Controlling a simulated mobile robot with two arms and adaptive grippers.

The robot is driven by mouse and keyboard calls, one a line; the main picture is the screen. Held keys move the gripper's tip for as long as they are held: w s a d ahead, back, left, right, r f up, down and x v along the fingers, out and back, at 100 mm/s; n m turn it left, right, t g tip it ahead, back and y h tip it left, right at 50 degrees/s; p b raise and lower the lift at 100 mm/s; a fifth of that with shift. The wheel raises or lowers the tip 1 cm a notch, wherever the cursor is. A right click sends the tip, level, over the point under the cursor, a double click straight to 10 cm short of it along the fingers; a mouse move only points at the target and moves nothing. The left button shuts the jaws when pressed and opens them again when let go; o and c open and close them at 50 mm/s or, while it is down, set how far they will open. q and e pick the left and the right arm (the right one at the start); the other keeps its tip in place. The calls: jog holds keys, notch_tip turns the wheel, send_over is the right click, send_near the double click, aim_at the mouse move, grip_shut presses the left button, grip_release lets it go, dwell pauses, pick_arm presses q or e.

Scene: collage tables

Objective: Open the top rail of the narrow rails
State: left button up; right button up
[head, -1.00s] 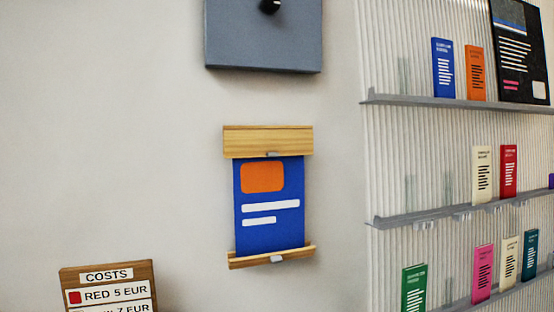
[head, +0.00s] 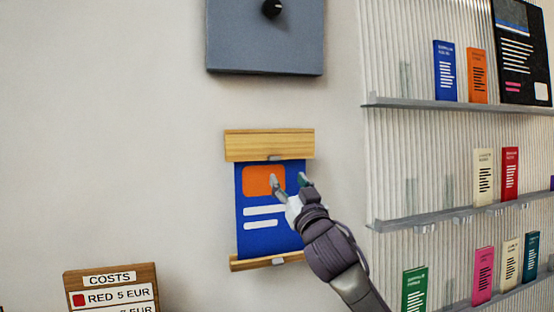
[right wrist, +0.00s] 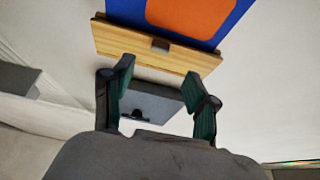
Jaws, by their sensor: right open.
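The top rail (head: 268,144) is a pale wooden bar on the wall with a small grey clip (head: 275,157) at its lower edge. A blue poster (head: 249,233) with an orange block hangs below it, down to the wooden bottom rail (head: 250,263). My right gripper (head: 289,181) is open and empty in front of the poster, just below the top rail. In the right wrist view the top rail (right wrist: 120,42) and its clip (right wrist: 160,45) lie beyond the open fingers (right wrist: 160,70). My left gripper is not in view.
A grey box with a black knob (head: 262,45) is on the wall above the rails. A costs sign (head: 112,281) stands at lower left. The wall between is bare.

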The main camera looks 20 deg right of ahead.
aim_at(273, 147)
jog(key=p+x, duration=0.2)
jog(key=x, duration=0.7)
jog(key=shift+w, duration=0.15)
grip_shut()
